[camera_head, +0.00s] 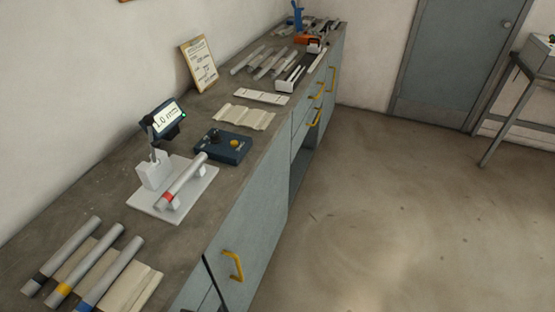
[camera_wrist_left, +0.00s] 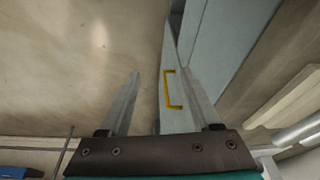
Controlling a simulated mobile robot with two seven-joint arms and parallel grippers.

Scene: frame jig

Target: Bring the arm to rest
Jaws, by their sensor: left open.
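My left gripper (camera_wrist_left: 163,76) shows in the left wrist view. Its two grey fingers stand apart with nothing between them. Behind them are the floor and a cabinet front with a yellow handle (camera_wrist_left: 167,89); no contact with the cabinet is visible. Neither gripper shows in the head view, so my right gripper is out of sight.
A long workbench (camera_head: 108,203) runs along the wall. It bears a white stand (camera_head: 190,202) with a red-banded tube (camera_head: 186,176), a display (camera_head: 163,119), a dark control box (camera_head: 222,147) and several tubes.

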